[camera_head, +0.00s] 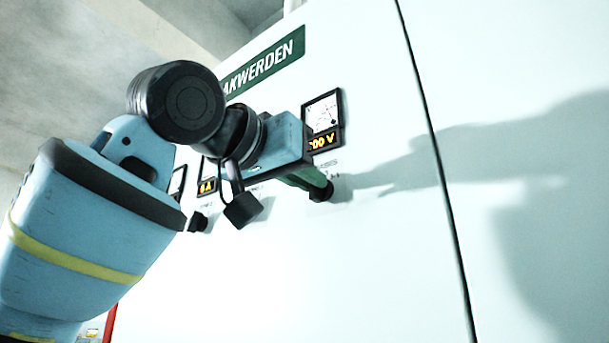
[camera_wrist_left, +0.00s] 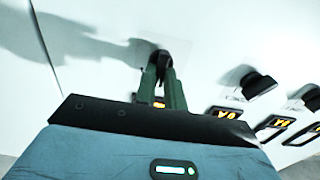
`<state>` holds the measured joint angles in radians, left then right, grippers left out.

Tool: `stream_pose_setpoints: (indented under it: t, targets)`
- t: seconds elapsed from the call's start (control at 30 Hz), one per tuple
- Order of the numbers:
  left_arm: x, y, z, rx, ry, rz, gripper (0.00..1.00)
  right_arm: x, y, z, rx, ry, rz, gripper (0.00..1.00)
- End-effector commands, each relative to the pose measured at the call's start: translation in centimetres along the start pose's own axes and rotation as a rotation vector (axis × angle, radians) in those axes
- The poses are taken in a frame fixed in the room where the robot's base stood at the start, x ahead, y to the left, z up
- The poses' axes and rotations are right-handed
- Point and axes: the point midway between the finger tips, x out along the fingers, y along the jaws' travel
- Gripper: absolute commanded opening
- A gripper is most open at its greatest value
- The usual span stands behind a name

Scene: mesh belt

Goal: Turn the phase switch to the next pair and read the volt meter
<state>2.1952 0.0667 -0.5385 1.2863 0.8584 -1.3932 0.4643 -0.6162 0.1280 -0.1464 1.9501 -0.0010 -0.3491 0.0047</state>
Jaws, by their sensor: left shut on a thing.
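The phase switch (camera_head: 322,194) is a dark knob on the pale cabinet front, below the volt meter (camera_head: 322,113). My left gripper (camera_head: 314,185) has its green fingers shut on this knob. In the left wrist view the two fingers (camera_wrist_left: 161,68) close around the dark knob (camera_wrist_left: 160,55), and the fingers hide part of it. The volt meter has a white dial with a thin needle and an orange display ending in "00 V". My gripper hides the left end of that display, and the dial is too small to read exactly. My right gripper is in neither view.
Another dark knob (camera_head: 198,222) and an orange amp display (camera_head: 207,186) sit further left, partly behind my arm. The wrist view shows similar knobs (camera_wrist_left: 258,83) at the right. A dark panel seam (camera_head: 436,150) runs down the cabinet; the front beyond it is bare.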

Motion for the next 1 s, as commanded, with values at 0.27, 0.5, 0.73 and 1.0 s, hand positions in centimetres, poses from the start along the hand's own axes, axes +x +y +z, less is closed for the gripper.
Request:
stream_pose_setpoints:
  t: [0.27,0.5,0.73,1.0]
  targets:
    - [-0.01,0.06,-0.02,0.129,0.0,-0.001,0.0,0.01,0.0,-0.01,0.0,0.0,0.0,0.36]
    - [-0.02,0.15,-0.01,0.329,0.001,-0.001,0.0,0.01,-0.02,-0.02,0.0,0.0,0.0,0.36]
    - [-0.03,0.23,0.03,0.521,0.0,-0.001,0.0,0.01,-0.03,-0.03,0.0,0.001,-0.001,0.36]
    - [-0.02,0.3,0.08,0.688,0.0,-0.001,0.0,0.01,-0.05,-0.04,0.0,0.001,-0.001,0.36]
